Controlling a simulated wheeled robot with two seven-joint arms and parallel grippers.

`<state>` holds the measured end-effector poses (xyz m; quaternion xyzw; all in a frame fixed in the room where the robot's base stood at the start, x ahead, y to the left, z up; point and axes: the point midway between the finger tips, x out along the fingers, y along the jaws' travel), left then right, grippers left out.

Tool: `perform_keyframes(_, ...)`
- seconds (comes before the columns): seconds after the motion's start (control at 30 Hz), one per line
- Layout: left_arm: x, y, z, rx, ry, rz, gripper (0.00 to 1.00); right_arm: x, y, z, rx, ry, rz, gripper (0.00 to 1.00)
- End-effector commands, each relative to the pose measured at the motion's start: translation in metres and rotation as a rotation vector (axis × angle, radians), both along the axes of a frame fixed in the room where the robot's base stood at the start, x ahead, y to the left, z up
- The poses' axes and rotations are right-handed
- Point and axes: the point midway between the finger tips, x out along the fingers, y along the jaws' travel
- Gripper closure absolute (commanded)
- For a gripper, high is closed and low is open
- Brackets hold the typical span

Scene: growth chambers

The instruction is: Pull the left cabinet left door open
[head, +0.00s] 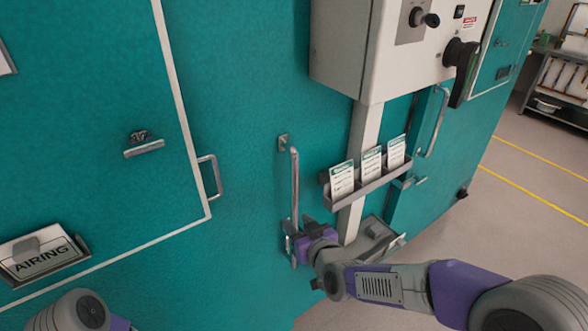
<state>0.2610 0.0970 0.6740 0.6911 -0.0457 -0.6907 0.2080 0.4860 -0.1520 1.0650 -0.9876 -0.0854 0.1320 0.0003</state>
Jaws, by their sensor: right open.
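A wide teal cabinet front (235,110) fills the left and middle of the head view. A long vertical metal bar handle (294,185) is mounted on it, left of a pale post. The door looks closed; its outer edges are hard to make out. My right gripper (293,240) is open at the lower end of this handle, its fingers close around or beside the bar. I cannot tell whether they touch it. Only a grey and purple part of my left arm shows at the bottom left; its gripper is out of view.
A white-outlined panel at left has a small handle (212,176) and an AIRING sign (42,258). A control box (395,45) juts out above a card rack (368,184). Another bar handle (438,122) is further right. Grey floor (500,225) lies open at right, with shelving (560,80) behind.

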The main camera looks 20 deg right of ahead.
Motion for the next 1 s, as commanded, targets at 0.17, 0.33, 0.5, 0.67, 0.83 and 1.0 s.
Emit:
perform_keyframes(0.17,0.0,0.0,0.006,0.0,0.0,0.0,0.57,-0.01,-0.011,0.086,0.015,-0.203,-0.013,0.56)
perform_keyframes(0.33,0.0,0.0,0.007,0.0,0.0,0.0,0.57,-0.012,-0.015,0.109,0.019,-0.264,-0.02,0.56)
perform_keyframes(0.5,0.0,0.0,0.004,0.0,0.0,0.0,0.57,0.006,-0.013,0.109,0.018,-0.266,-0.02,0.56)
perform_keyframes(0.67,0.0,0.0,0.002,0.0,0.0,0.0,0.57,0.031,-0.009,0.109,0.016,-0.265,-0.019,0.56)
perform_keyframes(0.83,0.0,0.0,0.001,0.0,0.0,0.0,0.57,0.051,-0.006,0.109,0.017,-0.264,-0.02,0.56)
perform_keyframes(1.0,0.0,0.0,0.0,0.0,0.0,0.0,0.57,0.059,-0.005,0.11,0.019,-0.265,-0.02,0.56)
